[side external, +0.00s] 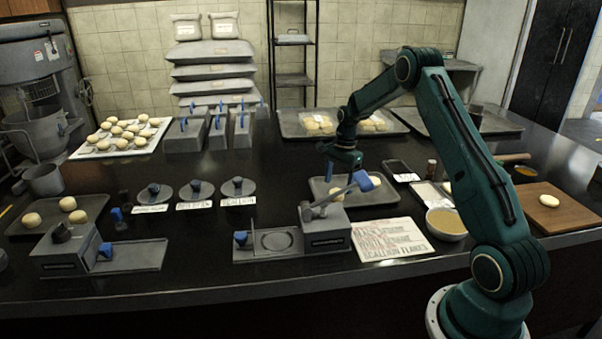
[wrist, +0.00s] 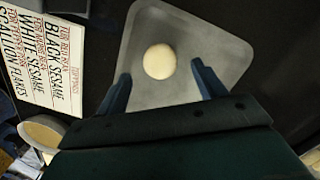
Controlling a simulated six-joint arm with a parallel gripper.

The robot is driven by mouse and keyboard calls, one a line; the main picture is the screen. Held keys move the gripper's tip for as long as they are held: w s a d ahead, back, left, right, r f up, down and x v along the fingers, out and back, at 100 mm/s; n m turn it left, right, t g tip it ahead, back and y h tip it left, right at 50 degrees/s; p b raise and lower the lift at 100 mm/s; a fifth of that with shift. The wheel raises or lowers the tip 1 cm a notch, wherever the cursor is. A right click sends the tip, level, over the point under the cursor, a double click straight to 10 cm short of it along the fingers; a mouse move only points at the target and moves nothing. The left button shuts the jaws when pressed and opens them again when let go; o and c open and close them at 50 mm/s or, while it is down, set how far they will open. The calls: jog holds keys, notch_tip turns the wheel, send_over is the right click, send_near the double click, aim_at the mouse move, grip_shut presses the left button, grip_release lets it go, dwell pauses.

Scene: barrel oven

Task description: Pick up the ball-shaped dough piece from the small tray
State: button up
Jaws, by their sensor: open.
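The pale, round dough ball (wrist: 159,61) sits on the small grey tray (wrist: 226,48) in the wrist view. My gripper (side external: 341,172) is above this tray, pointing down. In the wrist view my gripper's (wrist: 162,72) two blue fingers are spread wide, one to each side of the ball in the picture. The gripper is open and empty, apparently above the ball and not touching it.
A lettered card (side external: 391,238) and a bowl (side external: 446,223) are to the right. A wooden board (side external: 548,208) holds another dough piece.

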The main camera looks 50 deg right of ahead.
jog(key=shift+a+f, duration=0.2)
jog(key=shift+f, duration=1.55)
jog(key=c, duration=1.1)
